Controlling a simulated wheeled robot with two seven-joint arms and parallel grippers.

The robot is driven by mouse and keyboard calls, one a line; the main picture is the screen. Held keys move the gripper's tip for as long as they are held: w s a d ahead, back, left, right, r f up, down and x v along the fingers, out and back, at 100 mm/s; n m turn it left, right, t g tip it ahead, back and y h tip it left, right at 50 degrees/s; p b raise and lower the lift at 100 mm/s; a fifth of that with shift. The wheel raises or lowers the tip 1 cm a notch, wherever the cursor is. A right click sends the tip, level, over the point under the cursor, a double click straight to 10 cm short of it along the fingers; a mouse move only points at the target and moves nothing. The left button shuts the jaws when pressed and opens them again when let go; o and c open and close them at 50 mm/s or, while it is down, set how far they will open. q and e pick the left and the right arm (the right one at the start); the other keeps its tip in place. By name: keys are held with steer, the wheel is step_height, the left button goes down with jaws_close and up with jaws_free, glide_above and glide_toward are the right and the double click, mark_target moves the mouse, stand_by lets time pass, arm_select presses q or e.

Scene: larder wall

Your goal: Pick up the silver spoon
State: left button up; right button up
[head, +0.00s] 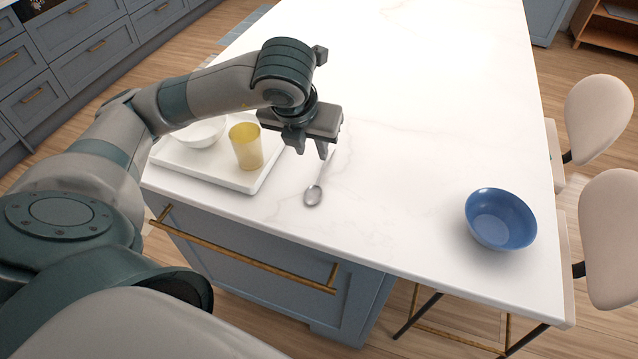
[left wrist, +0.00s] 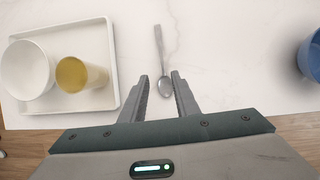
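The silver spoon (head: 314,193) lies on the white marble counter near its front edge, its bowl toward the front. Part of its handle is hidden behind my left gripper in the head view. My left gripper (head: 309,147) hangs over the handle, fingers pointing down. In the left wrist view the gripper (left wrist: 160,78) is open, and the spoon (left wrist: 162,68) shows between and beyond the fingers. The fingers appear apart from the spoon; the exact height above it is hard to tell. My right gripper does not show.
Left of the spoon, a white tray (head: 232,182) holds a yellow cup (head: 246,147) and a white bowl (head: 200,133). A blue bowl (head: 500,218) stands at the right. The counter (head: 420,120) between is clear. Chairs (head: 598,117) stand along the right side.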

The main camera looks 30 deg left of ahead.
arm_select(q)
steer(key=p, duration=0.1)
glide_toward(322, 171)
steer(key=shift+a+x, duration=0.25)
steer(key=shift+x, duration=1.05)
steer(key=shift+s, duration=0.15)
steer(key=shift+f, duration=0.1)
steer(key=shift+w+f+p, duration=0.3)
steer(key=shift+f+p, duration=0.15)
steer(key=shift+p, duration=0.3)
steer(key=p+x, duration=0.1)
steer(key=x, duration=0.2)
steer(key=shift+d, duration=0.15)
steer(key=shift+w+f, duration=0.2)
steer(key=shift+f, duration=0.3)
jaws_close()
